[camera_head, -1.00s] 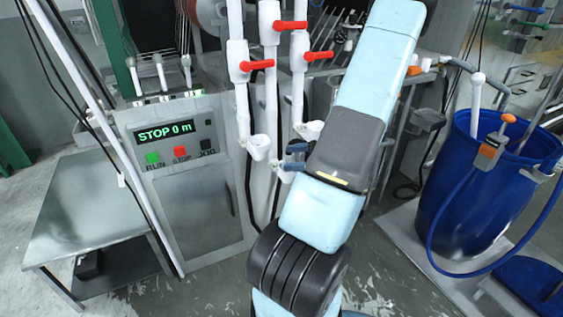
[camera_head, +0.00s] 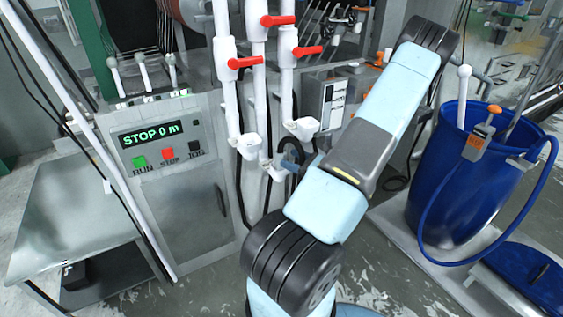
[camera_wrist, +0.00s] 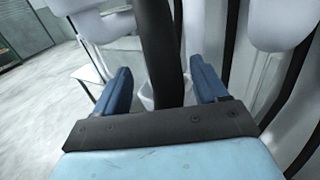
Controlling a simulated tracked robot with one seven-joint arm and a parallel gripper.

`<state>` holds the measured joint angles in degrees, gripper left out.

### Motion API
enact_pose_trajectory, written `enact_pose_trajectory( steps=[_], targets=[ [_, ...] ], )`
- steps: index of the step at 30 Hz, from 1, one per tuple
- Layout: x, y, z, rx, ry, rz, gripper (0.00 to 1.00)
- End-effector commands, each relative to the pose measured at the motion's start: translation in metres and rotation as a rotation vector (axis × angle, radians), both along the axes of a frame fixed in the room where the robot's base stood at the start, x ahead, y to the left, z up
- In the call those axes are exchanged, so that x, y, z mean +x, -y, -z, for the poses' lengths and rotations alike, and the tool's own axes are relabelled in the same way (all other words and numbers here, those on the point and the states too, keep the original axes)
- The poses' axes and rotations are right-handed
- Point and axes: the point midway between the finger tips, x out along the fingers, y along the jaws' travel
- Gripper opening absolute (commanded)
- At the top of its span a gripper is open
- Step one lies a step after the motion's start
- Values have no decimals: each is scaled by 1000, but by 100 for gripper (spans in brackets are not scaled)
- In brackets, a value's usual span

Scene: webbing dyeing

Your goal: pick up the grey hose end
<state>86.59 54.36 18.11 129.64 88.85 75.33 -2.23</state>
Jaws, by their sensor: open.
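In the wrist view, a dark grey hose (camera_wrist: 161,40) runs upright between the two blue fingers of my gripper (camera_wrist: 160,76). The fingers are open, with a gap showing on each side of the hose. Its lower part is hidden behind my wrist. In the head view, my gripper (camera_head: 289,164) is small and partly hidden behind my arm, beside the white pipe ends. A dark curved piece (camera_head: 292,146) shows just above it, probably the same hose. I cannot tell where the hose ends.
White pipes with red valve handles (camera_head: 245,62) and white pipe ends (camera_head: 248,146) stand close around my gripper. A control panel (camera_head: 165,145) reading STOP 0 m and a metal table (camera_head: 70,215) are at left. A blue barrel (camera_head: 450,185) with a blue hose stands at right.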

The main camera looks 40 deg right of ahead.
Motion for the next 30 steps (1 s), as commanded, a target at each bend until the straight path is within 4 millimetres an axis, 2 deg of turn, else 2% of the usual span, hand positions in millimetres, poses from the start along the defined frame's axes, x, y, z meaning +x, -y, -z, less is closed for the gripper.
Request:
enact_pose_trajectory(
  steps=[3,13,21,30],
  targets=[
    [13,-5,0,0,1,-3,72],
    [31,-10,-1,0,0,-4,72],
    [64,-21,-3,0,1,-5,72],
    [69,-22,-3,0,0,-3,70]
  ],
)
